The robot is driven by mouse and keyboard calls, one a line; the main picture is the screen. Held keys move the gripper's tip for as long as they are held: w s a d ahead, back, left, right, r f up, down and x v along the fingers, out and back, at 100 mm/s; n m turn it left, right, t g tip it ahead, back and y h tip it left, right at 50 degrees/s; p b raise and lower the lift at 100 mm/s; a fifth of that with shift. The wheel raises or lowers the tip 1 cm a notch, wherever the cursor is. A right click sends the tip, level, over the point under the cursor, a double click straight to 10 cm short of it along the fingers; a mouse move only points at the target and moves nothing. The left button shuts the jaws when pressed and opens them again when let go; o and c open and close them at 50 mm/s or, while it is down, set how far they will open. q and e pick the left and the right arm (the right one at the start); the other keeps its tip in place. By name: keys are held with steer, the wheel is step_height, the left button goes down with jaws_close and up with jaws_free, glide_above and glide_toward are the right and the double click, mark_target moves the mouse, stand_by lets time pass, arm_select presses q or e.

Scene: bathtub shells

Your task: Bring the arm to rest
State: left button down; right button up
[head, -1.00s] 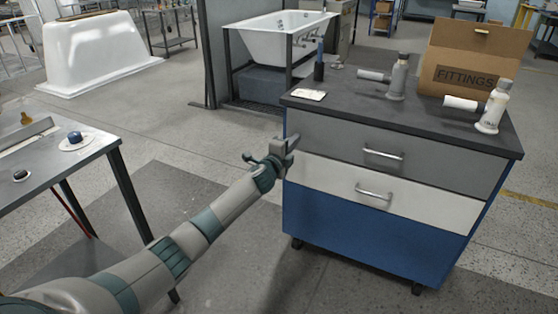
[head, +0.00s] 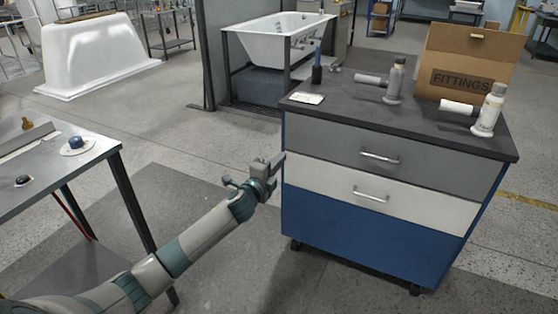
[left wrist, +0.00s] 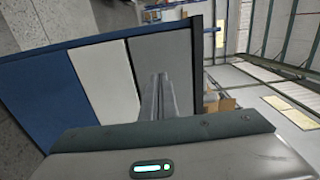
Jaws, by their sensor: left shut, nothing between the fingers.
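My left arm comes in from the lower left in the head view. Its left gripper (head: 275,166) is shut and empty, beside the left edge of the drawer cabinet (head: 375,240), at about the height of its upper drawers. In the left wrist view the shut fingers (left wrist: 158,95) show against the cabinet's grey drawer front (left wrist: 165,60). I cannot tell from these views whether the fingertips touch the cabinet. My right gripper is not in view.
A metal table (head: 80,165) stands at left. White tub shells (head: 95,55) (head: 275,42) are behind. Floor between is clear.

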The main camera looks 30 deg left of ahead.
arm_select(q)
steer(key=shift+s, duration=0.1)
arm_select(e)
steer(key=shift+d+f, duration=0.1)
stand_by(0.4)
arm_select(q)
steer(key=s+d+f+n+g, duration=0.35)
steer(key=s+d+f, duration=0.25)
steer(key=s+f, duration=0.45)
steer(key=s+d+f+n+g, duration=0.3)
steer(key=s+d+f+n, duration=0.25)
steer(key=s+f, duration=0.55)
steer(key=s+d+f+n+g+h, duration=0.1)
steer(key=s+d+f+n+g, duration=0.2)
steer(key=s, duration=1.2)
steer(key=s+d+n+g+h, duration=0.1)
steer(key=s+d+n+g, duration=0.4)
steer(key=s, duration=0.9)
step_height(320, 180, down, 17)
steer(key=s+a+m+t+p, duration=0.1)
steer(key=t+p, duration=0.1)
steer(key=p, duration=1.2)
steer(key=shift+s+a+y+p, duration=0.15)
steer(key=shift+a+y+p, duration=0.2)
steer(key=shift+a+y, duration=0.05)
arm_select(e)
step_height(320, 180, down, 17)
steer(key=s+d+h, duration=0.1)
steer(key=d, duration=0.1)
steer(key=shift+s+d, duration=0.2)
